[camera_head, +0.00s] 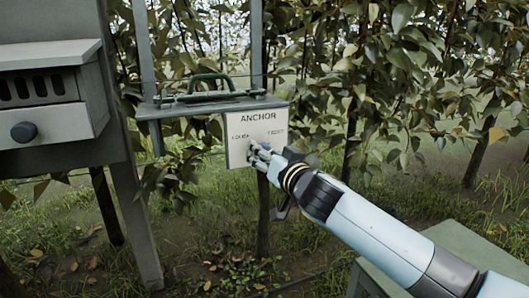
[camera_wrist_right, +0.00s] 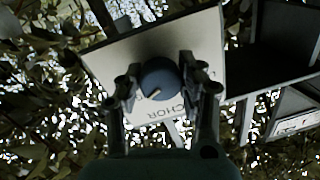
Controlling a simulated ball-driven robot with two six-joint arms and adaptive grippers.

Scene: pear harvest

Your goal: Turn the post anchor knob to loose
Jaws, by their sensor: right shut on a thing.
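The post anchor panel (camera_head: 257,118) is a pale plate headed "ANCHOR", with two smaller labels at left and right too blurred to read surely. My right gripper (camera_head: 259,154) is at the panel's lower middle and covers the knob in the head view. In the right wrist view, the dark round knob (camera_wrist_right: 158,75) sits between the two fingers of my right gripper (camera_wrist_right: 160,84), which is shut on it. A light pointer mark on the knob faces the lower part of that view, toward the panel's lettering. My left gripper is not in view.
A grey shelf (camera_head: 215,106) with a green handle (camera_head: 210,83) adjoins the panel. A grey cabinet with a knobbed drawer (camera_head: 50,134) stands at the left. A green-grey surface (camera_head: 470,247) lies at lower right under my arm. Leafy trees fill the background.

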